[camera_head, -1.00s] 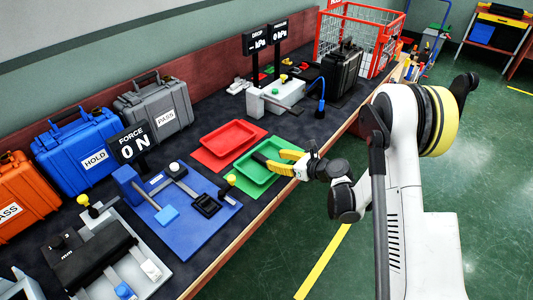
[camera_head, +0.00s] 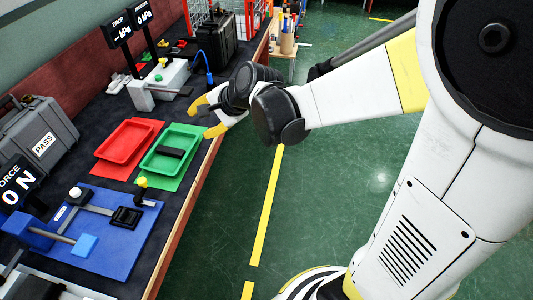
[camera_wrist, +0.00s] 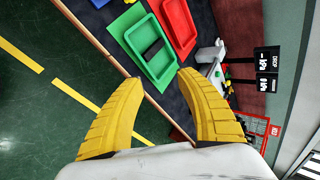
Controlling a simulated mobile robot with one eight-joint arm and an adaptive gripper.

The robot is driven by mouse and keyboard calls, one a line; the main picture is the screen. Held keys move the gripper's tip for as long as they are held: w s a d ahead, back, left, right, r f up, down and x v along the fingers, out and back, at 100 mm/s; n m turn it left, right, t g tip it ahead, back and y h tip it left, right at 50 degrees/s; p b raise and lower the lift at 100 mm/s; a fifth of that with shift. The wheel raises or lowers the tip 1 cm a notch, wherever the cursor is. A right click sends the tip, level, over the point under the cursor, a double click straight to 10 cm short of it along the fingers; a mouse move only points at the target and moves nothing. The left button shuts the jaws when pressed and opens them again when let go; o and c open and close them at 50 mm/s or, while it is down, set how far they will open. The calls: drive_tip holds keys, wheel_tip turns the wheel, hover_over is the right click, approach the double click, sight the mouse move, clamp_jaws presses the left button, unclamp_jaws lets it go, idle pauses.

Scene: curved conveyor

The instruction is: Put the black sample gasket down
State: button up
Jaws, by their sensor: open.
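The black sample gasket (camera_head: 171,152) is a small dark block lying in the green tray (camera_head: 159,172). It also shows in the wrist view as a dark bar (camera_wrist: 153,48) inside the green tray (camera_wrist: 130,40). My gripper (camera_head: 205,117) has yellow fingers spread apart with nothing between them. It is above and beyond the green tray in the head view, near the bench's front edge, apart from the gasket. In the wrist view my open gripper (camera_wrist: 162,92) has the tray ahead of its fingertips.
A red tray (camera_head: 104,157) sits left of the green one. A blue force fixture (camera_head: 118,255) is nearer on the bench. A white test stand (camera_head: 142,101), a black case (camera_head: 229,43) and a grey PASS case (camera_head: 28,160) stand around. The floor right of the bench is open.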

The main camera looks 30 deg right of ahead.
drive_tip(key=s+d+r+n+h, duration=0.1)
drive_tip(key=s+d+n, duration=0.2)
drive_tip(key=s, duration=0.4)
drive_tip(key=s+d+r+n+h, duration=0.1)
drive_tip(key=s+d+n+h, duration=0.1)
drive_tip(key=s+n, duration=0.3)
drive_tip(key=s+d+r+n+h, duration=0.1)
drive_tip(key=s+d+n+h, duration=0.1)
drive_tip(key=s, duration=0.6)
drive_tip(key=d+n, duration=0.1)
drive_tip(key=n, duration=0.1)
drive_tip(key=shift+s+d+r+n, duration=0.2)
drive_tip(key=shift+s+d+n, duration=0.1)
drive_tip(key=shift+d+n, duration=0.1)
